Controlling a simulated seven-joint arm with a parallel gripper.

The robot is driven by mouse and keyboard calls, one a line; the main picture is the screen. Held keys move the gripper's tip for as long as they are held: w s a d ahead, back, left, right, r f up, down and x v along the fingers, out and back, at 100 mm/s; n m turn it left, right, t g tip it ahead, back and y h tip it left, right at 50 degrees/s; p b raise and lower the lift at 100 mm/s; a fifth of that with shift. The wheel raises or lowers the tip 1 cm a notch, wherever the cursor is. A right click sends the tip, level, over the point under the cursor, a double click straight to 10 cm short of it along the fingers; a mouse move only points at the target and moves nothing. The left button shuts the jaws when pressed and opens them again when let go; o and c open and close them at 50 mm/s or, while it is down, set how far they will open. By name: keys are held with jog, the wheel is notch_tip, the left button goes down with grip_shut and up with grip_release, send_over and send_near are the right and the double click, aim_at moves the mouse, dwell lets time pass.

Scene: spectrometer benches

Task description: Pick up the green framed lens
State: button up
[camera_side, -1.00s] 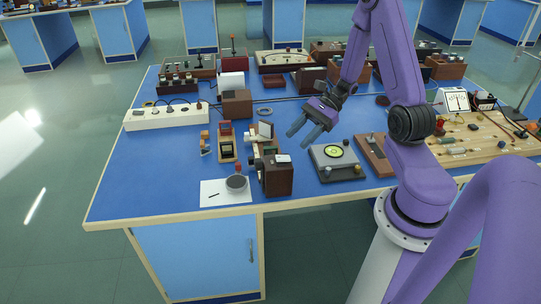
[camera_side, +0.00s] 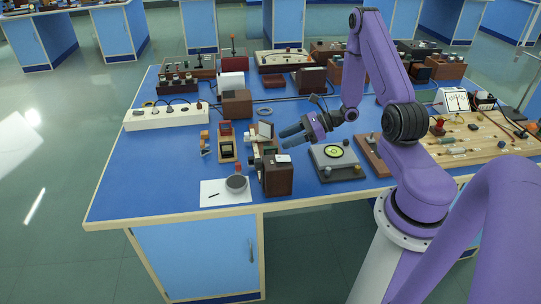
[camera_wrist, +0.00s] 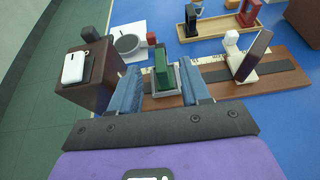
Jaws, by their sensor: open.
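The green framed lens (camera_wrist: 162,75) stands upright in a grey holder on the wooden rail (camera_wrist: 222,89) in the wrist view, seen edge-on. In the side view the lens (camera_side: 270,150) is small and partly hidden behind the brown box. My gripper (camera_side: 284,138) is open and tilted down to the left, its fingertips just right of the lens there. In the wrist view the two blue fingers of my gripper (camera_wrist: 160,68) appear on either side of the lens. I cannot tell whether they are level with it. Nothing is held.
A brown box (camera_wrist: 97,76) with a white device on top stands close left of the lens. A white-based holder with a tilted plate (camera_wrist: 254,57) stands right of it on the rail. A wooden tray with holders (camera_wrist: 213,22) lies beyond. A grey instrument (camera_side: 335,161) sits to the right.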

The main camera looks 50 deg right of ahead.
aim_at(267, 148)
jog(key=shift+x, duration=4.35)
jog(key=shift+f, duration=0.1)
grip_shut()
